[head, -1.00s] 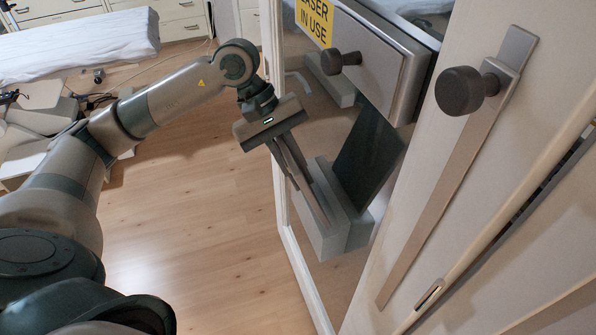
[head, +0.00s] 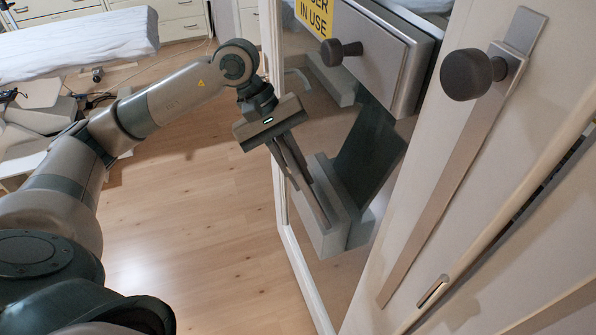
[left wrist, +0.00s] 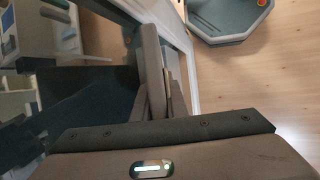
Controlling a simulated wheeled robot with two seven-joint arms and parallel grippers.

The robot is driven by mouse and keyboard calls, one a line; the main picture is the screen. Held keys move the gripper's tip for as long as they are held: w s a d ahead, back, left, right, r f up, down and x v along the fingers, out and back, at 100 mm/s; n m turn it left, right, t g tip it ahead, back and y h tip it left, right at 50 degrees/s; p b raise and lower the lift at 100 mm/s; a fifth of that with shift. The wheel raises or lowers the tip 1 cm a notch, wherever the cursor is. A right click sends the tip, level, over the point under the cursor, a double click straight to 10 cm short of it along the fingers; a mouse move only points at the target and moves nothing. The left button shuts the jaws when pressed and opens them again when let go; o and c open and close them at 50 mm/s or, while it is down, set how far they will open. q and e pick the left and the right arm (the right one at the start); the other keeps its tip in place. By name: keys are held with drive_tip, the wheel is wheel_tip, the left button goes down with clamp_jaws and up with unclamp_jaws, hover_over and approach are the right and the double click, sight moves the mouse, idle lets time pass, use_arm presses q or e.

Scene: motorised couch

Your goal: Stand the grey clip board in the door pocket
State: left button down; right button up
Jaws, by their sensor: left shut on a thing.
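My left gripper (head: 304,186) points down at the door and is shut on a thin grey board, the clip board (head: 319,209), seen almost edge-on. Its lower end is at the light grey door pocket (head: 333,244); I cannot tell how deep it sits inside. A broad dark panel (head: 368,150) shows in the shiny door pane behind the pocket, seemingly a reflection. In the left wrist view my gripper's fingers (left wrist: 160,78) are close together, with a thin edge between them. My right gripper is not in view.
A white-covered couch (head: 75,45) stands at the back left. Wooden floor (head: 190,230) is clear left of the door.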

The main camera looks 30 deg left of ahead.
sight(282, 143)
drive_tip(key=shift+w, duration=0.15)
